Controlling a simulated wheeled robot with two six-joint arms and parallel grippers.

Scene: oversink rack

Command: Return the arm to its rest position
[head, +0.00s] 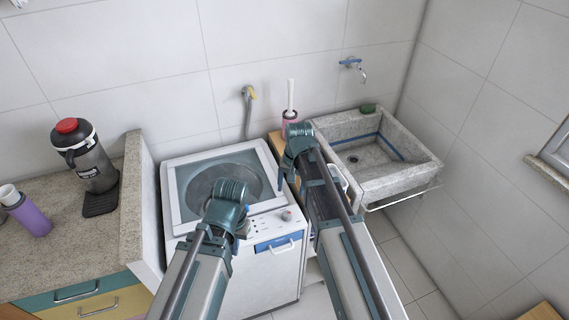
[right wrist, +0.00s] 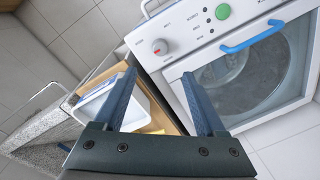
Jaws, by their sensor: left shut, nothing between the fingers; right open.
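My left gripper (head: 242,228) is in front of the washing machine in the head view, low beside its own teal wrist; it is shut and empty, and its fingertips are mostly hidden. My right gripper (right wrist: 160,74) is open in the right wrist view, with its two blue-grey fingers apart and nothing between them. In the head view my right arm reaches forward between the washing machine (head: 180,196) and the stone sink (head: 410,178); its fingers are largely hidden there.
An open wooden drawer or cabinet (right wrist: 155,112) holds a white container (right wrist: 97,104) near my right gripper. A counter (head: 75,240) at the left carries a black jug with a red lid (head: 93,165) and a purple cup (head: 32,218). A pink-based brush (head: 290,115) stands behind my right arm.

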